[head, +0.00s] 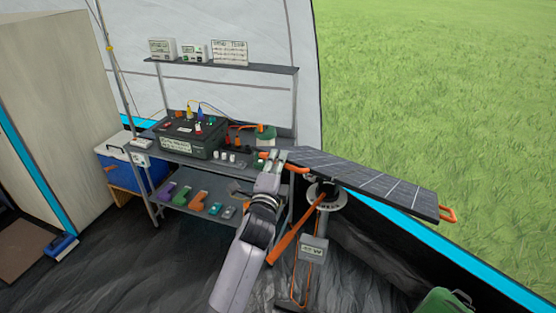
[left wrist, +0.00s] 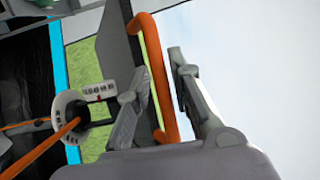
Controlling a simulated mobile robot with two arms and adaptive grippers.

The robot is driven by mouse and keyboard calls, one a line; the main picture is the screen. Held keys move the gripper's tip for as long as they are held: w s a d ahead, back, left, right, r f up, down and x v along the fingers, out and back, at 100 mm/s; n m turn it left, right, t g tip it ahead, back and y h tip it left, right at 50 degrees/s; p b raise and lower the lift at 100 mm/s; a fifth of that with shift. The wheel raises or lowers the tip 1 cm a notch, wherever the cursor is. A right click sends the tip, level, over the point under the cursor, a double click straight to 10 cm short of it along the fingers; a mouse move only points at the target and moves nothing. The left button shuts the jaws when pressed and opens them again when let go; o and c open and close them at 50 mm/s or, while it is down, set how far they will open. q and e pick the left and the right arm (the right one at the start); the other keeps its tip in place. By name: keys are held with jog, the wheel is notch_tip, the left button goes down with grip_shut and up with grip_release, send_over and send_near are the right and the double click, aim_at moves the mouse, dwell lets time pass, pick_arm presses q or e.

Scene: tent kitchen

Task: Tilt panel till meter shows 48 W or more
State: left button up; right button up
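The dark solar panel (head: 365,182) is tilted on a post at the tent opening, its right end lower than its left. It has an orange handle at its left end (head: 297,169) and another at its right end (head: 447,214). My left gripper (head: 282,158) is at the left handle. In the left wrist view, the fingers of my left gripper (left wrist: 160,80) are apart, with the orange handle (left wrist: 157,75) between them. Below the panel, a grey meter box (head: 313,249) is on the post; its reading is too small to tell. My right gripper is not in view.
A round scale plate (head: 326,196) and an orange lever (head: 296,230) are under the panel. A shelf rack (head: 225,80) with a black power box (head: 188,138) stands left of the arm. A blue cooler (head: 148,170) is farther left, a green bag (head: 443,304) at lower right.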

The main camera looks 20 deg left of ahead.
pick_arm(q)
jog(key=shift+c, duration=0.2)
grip_shut()
jog(key=shift+w, duration=0.1)
dwell(0.5)
